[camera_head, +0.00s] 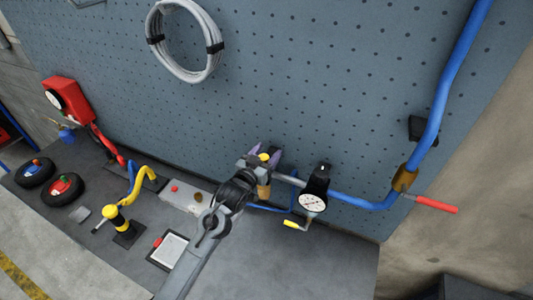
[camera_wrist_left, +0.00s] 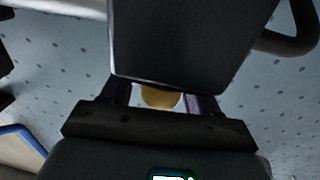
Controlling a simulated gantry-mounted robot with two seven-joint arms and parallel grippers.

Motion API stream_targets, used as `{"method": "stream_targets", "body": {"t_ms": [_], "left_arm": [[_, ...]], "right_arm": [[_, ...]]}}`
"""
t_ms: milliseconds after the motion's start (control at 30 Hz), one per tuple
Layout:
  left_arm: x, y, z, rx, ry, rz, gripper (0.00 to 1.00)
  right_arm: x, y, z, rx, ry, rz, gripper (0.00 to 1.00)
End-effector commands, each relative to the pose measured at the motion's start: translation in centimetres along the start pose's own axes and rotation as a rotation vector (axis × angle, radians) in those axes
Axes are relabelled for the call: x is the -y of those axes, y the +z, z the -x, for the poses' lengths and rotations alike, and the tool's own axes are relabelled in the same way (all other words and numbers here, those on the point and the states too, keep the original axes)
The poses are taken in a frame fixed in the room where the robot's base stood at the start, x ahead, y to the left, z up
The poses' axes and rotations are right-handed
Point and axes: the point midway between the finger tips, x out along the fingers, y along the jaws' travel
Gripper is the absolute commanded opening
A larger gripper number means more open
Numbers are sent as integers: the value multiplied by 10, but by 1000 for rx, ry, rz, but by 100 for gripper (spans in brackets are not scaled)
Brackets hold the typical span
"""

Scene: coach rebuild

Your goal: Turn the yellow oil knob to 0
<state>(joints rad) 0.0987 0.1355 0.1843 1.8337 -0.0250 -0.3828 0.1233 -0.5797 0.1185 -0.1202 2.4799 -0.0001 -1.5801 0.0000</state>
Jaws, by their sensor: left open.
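A small yellow knob (camera_head: 264,157) sits near the pegboard, on top of a fitting at the left end of a grey pipe. My left gripper (camera_head: 262,156) is at this knob, with its purple-grey fingers open on either side of it. In the left wrist view a round yellow face (camera_wrist_left: 160,97), apparently the knob, shows between the two open fingers. A dark block covers its upper edge there. I cannot tell whether the fingers touch it. No scale or 0 mark is readable at the knob. My right gripper is not in view.
Right of my gripper are a round gauge (camera_head: 313,203), a yellow-ended crank (camera_head: 292,225) and a blue pipe (camera_head: 440,100) with a red lever (camera_head: 436,204). Left on the bench stand a yellow bent pipe (camera_head: 143,173), a black-and-yellow post (camera_head: 116,220) and two dark wheels.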

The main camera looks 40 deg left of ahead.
Motion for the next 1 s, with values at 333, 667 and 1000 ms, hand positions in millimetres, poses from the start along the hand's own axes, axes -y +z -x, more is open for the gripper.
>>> {"method": "stream_targets", "body": {"t_ms": [333,667,1000], "left_arm": [[0,0,0,0,0,0,10],[0,-1,0,0,47,-3,10],[-3,-2,0,2,272,-6,10]], "right_arm": [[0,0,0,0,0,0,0],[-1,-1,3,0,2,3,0],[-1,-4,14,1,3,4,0]]}}
